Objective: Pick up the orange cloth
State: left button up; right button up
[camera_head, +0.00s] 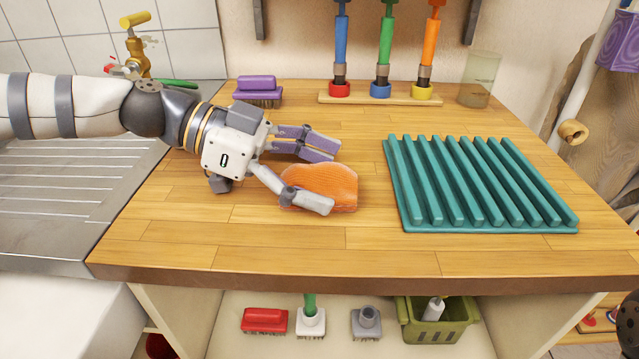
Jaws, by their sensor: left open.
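The orange cloth (338,184) lies on the wooden worktop, left of the teal ribbed rack, and looks like a small folded pad. My left gripper (322,178) reaches in from the left and is open. One finger is on the cloth's far side and the other crosses in front of its near left edge. Part of the cloth's near left side is hidden behind the near finger. I cannot tell whether the fingers touch it.
The teal ribbed rack (407,205) lies right of the cloth. A purple brush (258,90) sits behind my gripper. Upright coloured brushes on a wooden stand (360,99) and a clear cup (478,80) stand at the back. The worktop (250,235) is free in front.

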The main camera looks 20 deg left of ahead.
pick_arm(q)
jog(key=c, duration=1.7)
